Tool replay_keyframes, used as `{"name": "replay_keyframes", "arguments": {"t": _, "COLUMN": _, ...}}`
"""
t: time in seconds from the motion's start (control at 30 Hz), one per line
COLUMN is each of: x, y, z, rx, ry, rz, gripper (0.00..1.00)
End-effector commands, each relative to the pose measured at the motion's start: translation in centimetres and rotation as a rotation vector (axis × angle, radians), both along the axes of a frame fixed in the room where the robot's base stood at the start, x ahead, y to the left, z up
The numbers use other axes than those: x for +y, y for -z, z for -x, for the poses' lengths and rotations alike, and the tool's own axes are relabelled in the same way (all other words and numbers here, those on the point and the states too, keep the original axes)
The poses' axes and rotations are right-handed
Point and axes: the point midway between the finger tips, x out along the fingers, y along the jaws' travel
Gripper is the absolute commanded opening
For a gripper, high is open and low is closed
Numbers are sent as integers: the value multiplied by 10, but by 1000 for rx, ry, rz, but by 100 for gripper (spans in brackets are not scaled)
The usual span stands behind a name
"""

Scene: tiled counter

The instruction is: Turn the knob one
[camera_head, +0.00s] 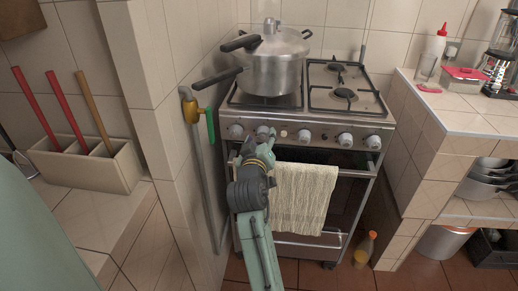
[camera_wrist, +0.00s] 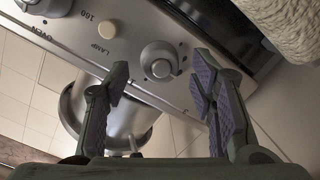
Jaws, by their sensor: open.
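The stove's front panel carries several round silver knobs, among them a leftmost knob (camera_head: 235,131) and one further right (camera_head: 304,136). My gripper (camera_head: 264,140) is at the panel's left part, in front of the second knob from the left. In the wrist view, my gripper (camera_wrist: 162,78) is open, with one purple-padded finger on each side of a silver knob (camera_wrist: 160,60). The knob lies between and slightly beyond the fingertips, with a visible gap at the left finger. Contact at the right finger is unclear. Another knob (camera_wrist: 48,5), near an OVEN label, shows at the top left.
A steel pot (camera_head: 272,65) stands on the stove, its handles jutting left. A cream towel (camera_head: 304,195) hangs from the oven rail, right of my gripper. A tiled wall (camera_head: 185,145) stands close on the left. A bottle (camera_head: 364,248) stands on the floor.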

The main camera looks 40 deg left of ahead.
Motion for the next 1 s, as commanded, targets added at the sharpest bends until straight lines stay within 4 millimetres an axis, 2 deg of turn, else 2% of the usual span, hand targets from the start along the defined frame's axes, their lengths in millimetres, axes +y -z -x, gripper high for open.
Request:
{"name": "replay_keyframes", "arguments": {"t": 0.3, "x": -34, "y": -6, "z": 57, "rx": 2, "ry": -2, "rz": 0, "gripper": 51}}
{"name": "replay_keyframes", "arguments": {"t": 0.5, "x": -50, "y": -10, "z": 83, "rx": 1, "ry": -2, "rz": 0, "gripper": 51}}
{"name": "replay_keyframes", "arguments": {"t": 0.67, "x": -56, "y": -12, "z": 92, "rx": 0, "ry": -1, "rz": 0, "gripper": 51}}
{"name": "replay_keyframes", "arguments": {"t": 0.9, "x": -57, "y": -12, "z": 93, "rx": 0, "ry": 0, "rz": 0, "gripper": 51}}
{"name": "replay_keyframes", "arguments": {"t": 1.0, "x": -57, "y": -12, "z": 93, "rx": 0, "ry": 0, "rz": 0, "gripper": 45}}
